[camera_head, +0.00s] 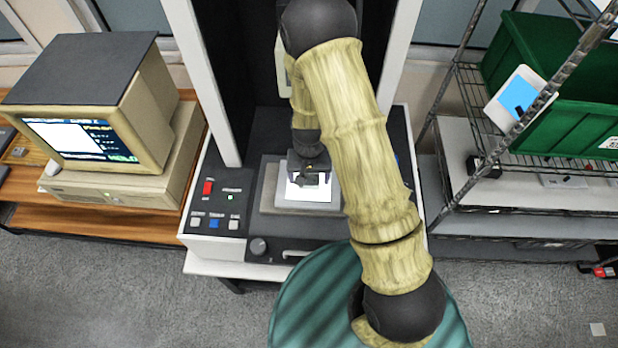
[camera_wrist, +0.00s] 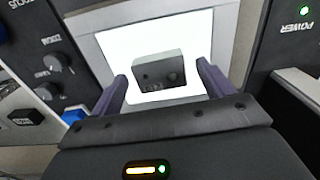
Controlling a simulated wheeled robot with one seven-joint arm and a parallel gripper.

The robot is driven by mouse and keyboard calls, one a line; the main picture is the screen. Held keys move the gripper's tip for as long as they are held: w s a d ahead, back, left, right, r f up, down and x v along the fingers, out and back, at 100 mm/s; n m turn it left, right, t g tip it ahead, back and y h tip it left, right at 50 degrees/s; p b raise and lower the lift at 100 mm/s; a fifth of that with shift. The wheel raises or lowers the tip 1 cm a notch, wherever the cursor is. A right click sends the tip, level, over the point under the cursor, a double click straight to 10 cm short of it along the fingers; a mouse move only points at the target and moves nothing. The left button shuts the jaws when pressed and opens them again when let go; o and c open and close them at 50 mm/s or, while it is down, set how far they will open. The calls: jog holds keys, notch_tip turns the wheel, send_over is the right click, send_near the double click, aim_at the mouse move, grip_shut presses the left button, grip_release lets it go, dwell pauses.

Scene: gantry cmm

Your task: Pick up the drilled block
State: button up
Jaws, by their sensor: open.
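The drilled block (camera_wrist: 159,72) is a small dark grey block with holes in its face. It sits on a bright white lit plate in the wrist view, between and just beyond my fingertips. My gripper (camera_wrist: 164,82) is open, with one purple-grey finger on each side of the block and a visible gap on both sides. In the head view my gripper (camera_head: 309,178) points down over the lit plate (camera_head: 322,195) of the machine. There the block cannot be told apart from the gripper.
White uprights stand on both sides of my arm. An old computer (camera_head: 95,115) is at left; a wire rack with a green crate (camera_head: 570,110) is at right.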

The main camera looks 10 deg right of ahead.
aim_at(309, 179)
dwell(0.5)
jog(key=c, duration=1.1)
jog(key=shift+r, duration=0.1)
notch_tip(309, 179, up, 10)
jog(key=b, duration=0.3)
